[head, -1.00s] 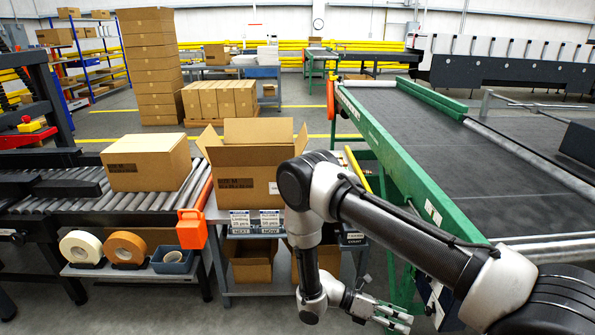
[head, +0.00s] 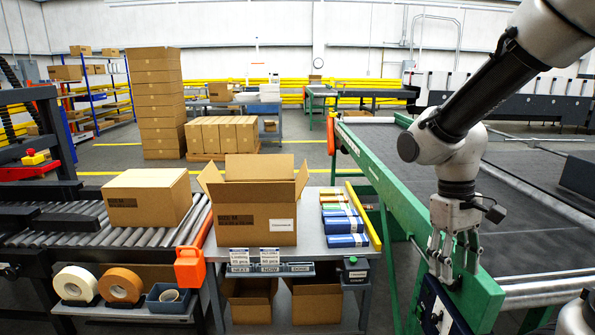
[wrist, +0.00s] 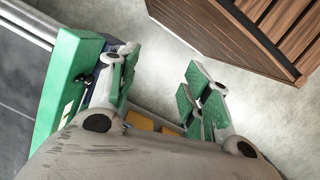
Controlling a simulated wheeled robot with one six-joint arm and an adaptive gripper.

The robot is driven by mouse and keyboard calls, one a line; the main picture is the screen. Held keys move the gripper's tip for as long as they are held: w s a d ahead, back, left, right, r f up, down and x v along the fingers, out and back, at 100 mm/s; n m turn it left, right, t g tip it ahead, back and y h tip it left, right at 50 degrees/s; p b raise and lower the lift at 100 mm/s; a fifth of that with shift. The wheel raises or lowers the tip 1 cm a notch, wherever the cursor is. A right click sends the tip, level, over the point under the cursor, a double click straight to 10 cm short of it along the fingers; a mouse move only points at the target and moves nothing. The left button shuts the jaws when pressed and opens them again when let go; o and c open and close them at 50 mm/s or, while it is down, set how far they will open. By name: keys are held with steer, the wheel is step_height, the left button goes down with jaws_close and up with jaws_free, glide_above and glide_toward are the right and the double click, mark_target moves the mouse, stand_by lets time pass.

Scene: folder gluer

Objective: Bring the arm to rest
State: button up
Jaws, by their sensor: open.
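My gripper (head: 453,268) points down at the right in the head view, by the end of the green conveyor frame (head: 480,290). My arm (head: 475,85) comes in from the upper right and bends down at the elbow. In the wrist view the two fingers of my gripper (wrist: 158,95) stand apart with nothing between them. The green frame (wrist: 75,85) shows close beside the left finger. I cannot tell whether they touch.
An open carton (head: 255,218) stands on a grey table (head: 312,248) beside blue and coloured stacks (head: 343,225). A closed carton (head: 148,197) rests on the roller conveyor (head: 75,230). A wooden slatted thing (wrist: 235,35) stands on the floor in the wrist view.

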steer(key=s+d+r+m+t, duration=0.1)
steer(key=s+d+r+t, duration=0.2)
steer(key=r, duration=0.3)
steer(key=s+d+r+m+t+y, duration=0.1)
steer(key=s+d+r+m+t, duration=0.1)
steer(key=r, duration=0.3)
steer(key=shift+s+d+r+t, duration=0.4)
steer(key=shift+s+t, duration=0.3)
steer(key=shift+t, duration=0.1)
